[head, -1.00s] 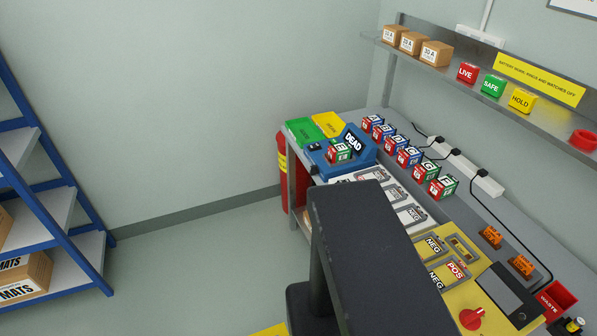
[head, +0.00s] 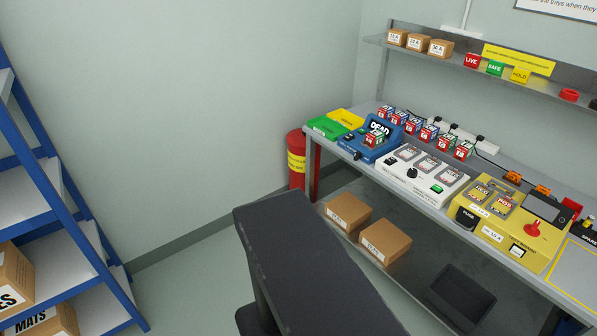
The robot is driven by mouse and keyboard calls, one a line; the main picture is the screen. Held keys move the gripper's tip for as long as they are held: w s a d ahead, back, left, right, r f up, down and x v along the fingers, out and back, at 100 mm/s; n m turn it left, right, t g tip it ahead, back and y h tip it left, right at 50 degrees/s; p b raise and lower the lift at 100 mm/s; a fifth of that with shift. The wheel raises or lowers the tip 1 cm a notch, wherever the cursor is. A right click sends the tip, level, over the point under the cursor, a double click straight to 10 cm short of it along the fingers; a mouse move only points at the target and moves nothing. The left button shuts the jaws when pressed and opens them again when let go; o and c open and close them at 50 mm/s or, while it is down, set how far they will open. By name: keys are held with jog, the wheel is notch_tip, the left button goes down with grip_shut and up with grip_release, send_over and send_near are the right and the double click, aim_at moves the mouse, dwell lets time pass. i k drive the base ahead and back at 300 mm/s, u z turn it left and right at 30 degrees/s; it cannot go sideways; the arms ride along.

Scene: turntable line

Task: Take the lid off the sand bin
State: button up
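A red bin with a yellow band (head: 296,161), which looks like the sand bin, stands on the floor at the left end of the workbench. Its top is red; I cannot make out a separate lid or its edge. The band's writing is too small to read. The bench leg and end cover part of its right side. My gripper is not in view. A dark part of my own body fills the lower middle of the picture, in front of the floor near the bin.
The workbench (head: 400,200) runs to the right, with blue, white and yellow devices on top. Two cardboard boxes (head: 347,212) and a black tray (head: 462,298) sit on its lower shelf. A blue rack (head: 75,215) stands at left. Floor between is clear.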

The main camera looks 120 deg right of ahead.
aim_at(297, 137)
jog(key=z, duration=0.1)
jog(key=i, duration=0.1)
jog(key=z, duration=1.2)
jog(key=k, duration=0.1)
jog(key=z, duration=2.7)
jog(key=i, duration=1)
jog(key=z, duration=0.1)
jog(key=k, duration=1.25)
jog(key=z, duration=0.35)
jog(key=i, duration=1.65)
jog(key=z, duration=0.05)
